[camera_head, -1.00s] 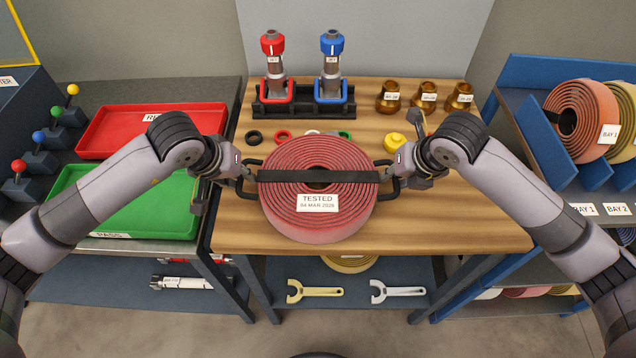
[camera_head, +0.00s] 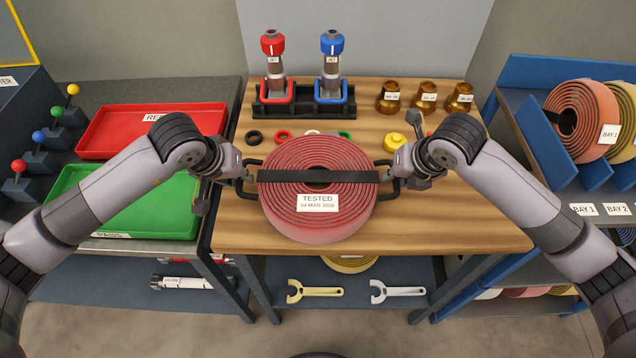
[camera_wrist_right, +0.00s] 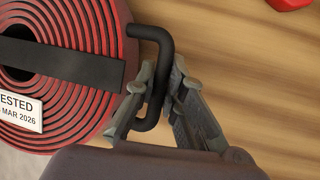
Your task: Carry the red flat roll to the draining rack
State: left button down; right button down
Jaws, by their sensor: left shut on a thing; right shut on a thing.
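The red flat roll (camera_head: 318,225) is a coiled hose with a black strap (camera_head: 318,176) across it and a white label reading TESTED. It lies flat at the front middle of the wooden table, or just above it; I cannot tell which. A black handle sticks out on each side. My left gripper (camera_head: 240,175) is shut on the left handle. My right gripper (camera_head: 394,174) is shut on the right handle. In the right wrist view the fingers (camera_wrist_right: 157,95) close around the black handle beside the roll (camera_wrist_right: 85,30). I cannot pick out a draining rack for certain.
Behind the roll stand red and blue nozzles (camera_head: 331,70) in a black holder, brass fittings (camera_head: 425,95) and small rings. Red (camera_head: 95,140) and green (camera_head: 150,228) trays lie left. A blue rack (camera_head: 550,135) at right holds upright rolls in bays.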

dwell(0.6)
